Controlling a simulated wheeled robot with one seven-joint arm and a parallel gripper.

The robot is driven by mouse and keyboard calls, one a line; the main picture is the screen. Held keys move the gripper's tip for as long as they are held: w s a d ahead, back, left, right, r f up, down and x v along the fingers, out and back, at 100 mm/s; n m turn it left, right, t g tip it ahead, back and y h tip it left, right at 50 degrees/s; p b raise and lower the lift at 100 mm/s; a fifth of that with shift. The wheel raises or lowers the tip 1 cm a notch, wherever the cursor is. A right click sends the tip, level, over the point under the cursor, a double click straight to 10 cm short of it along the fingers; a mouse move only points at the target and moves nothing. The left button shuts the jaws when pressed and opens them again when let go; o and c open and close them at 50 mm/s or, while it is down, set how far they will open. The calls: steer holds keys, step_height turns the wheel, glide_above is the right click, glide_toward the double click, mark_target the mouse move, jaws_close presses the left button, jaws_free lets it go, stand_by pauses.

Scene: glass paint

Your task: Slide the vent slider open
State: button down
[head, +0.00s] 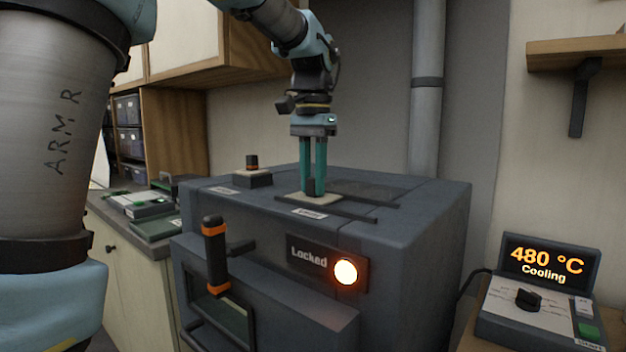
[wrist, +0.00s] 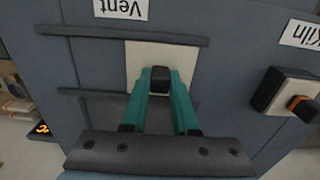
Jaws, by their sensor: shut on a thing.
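The vent slider is a cream plate (head: 322,200) with a black knob, lying on top of the dark grey kiln (head: 420,225). In the wrist view the plate (wrist: 136,60) lies between two dark rails, towards their right end. My gripper (head: 314,190), with teal fingers, points down and is shut on the knob; in the wrist view its fingertips (wrist: 160,80) are on either side of the knob (wrist: 159,77). A "Vent" label (wrist: 121,8) is beside the rails. A dark patch (head: 370,190) on the kiln top lies right of the plate in the head view.
A kiln switch box (head: 253,180) stands on the kiln top, left of the slider. The front panel (head: 310,258) reads "Locked" with a lit lamp. A controller (head: 540,300) at right shows 480 °C, Cooling. A pipe (head: 428,90) rises behind the kiln.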

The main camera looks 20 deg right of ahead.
stand_by(0.4)
steer(key=s+d, duration=0.1)
steer(key=s, duration=0.1)
steer(key=s+d, duration=0.1)
steer(key=s, duration=0.2)
steer(key=s+d, duration=0.2)
steer(key=shift+s+d, duration=0.1)
steer(key=shift+s, duration=0.05)
steer(key=c, duration=0.7)
jaws_free()
steer(key=shift+r, duration=0.1)
step_height(320, 180, up, 11)
steer(key=shift+f, duration=0.2)
